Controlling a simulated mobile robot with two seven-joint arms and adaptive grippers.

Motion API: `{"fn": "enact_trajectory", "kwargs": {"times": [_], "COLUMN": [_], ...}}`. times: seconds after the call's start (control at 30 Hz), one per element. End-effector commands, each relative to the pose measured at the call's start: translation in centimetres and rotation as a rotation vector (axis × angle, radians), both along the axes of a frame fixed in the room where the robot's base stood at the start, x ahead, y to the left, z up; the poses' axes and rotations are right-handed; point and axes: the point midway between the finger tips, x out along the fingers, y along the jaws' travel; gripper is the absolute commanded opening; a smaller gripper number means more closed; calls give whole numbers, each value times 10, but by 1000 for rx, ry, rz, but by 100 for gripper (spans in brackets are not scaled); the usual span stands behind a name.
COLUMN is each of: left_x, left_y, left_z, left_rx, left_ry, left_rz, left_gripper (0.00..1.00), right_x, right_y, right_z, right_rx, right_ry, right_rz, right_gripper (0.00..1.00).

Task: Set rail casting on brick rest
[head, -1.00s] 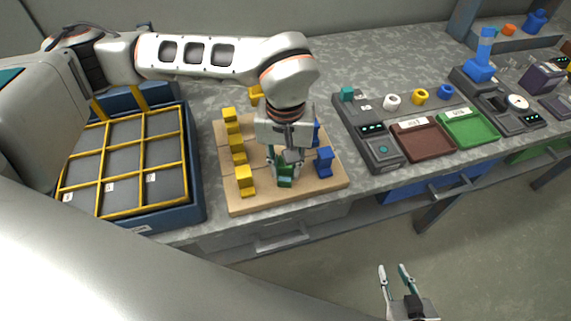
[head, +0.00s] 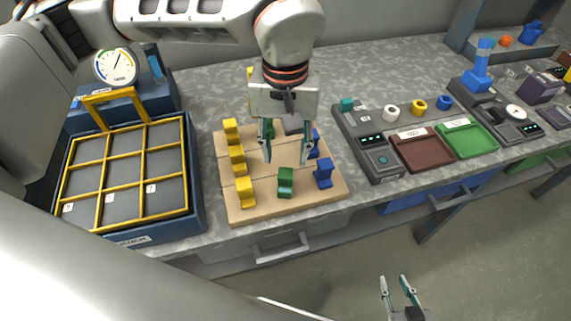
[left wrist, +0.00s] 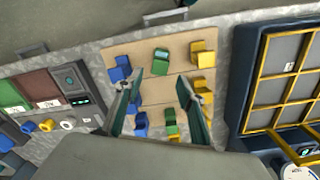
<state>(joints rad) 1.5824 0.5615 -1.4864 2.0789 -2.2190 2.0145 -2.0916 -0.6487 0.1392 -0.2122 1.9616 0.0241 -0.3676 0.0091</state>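A light wooden board (head: 262,211) on the bench holds yellow, green and blue castings. No label shows which is the rail casting or which part is the brick rest. A green casting (head: 286,181) stands at the board's front middle, between a yellow one (head: 245,192) and a blue one (head: 323,173). In the left wrist view, that green casting (left wrist: 160,62) lies just beyond the fingertips. My left gripper (head: 287,160) is open above the board, behind the front green casting, and holds nothing. Its fingers partly hide castings behind. My right gripper (head: 393,280) is open and empty over the floor.
A blue box with a yellow grid (head: 187,160) stands left of the board, with a round gauge (head: 116,66) behind it. A grey device (head: 381,165), a brown tray (head: 421,164) and a green tray (head: 470,148) stand to the right. The bench behind the board is bare.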

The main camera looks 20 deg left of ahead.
Motion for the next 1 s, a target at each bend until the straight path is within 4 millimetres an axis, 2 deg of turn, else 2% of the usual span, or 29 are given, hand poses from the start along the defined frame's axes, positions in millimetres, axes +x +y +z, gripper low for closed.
{"fn": "enact_trajectory", "kwargs": {"times": [0.1, 0.3, 1.0], "left_x": [0, -1, -1], "left_y": [0, 0, 0], "left_z": [17, 29, 30], "left_rx": [0, 1, 1], "left_ry": [-2, 1, 1], "left_rz": [0, -1, -1], "left_gripper": [39, 39, 39], "right_x": [0, 0, 3], "right_y": [0, 0, 0], "right_z": [0, 1, 2], "right_rx": [0, 0, 1], "right_ry": [-1, -1, -6], "right_rz": [0, 0, 0], "right_gripper": [28, 28, 28]}}
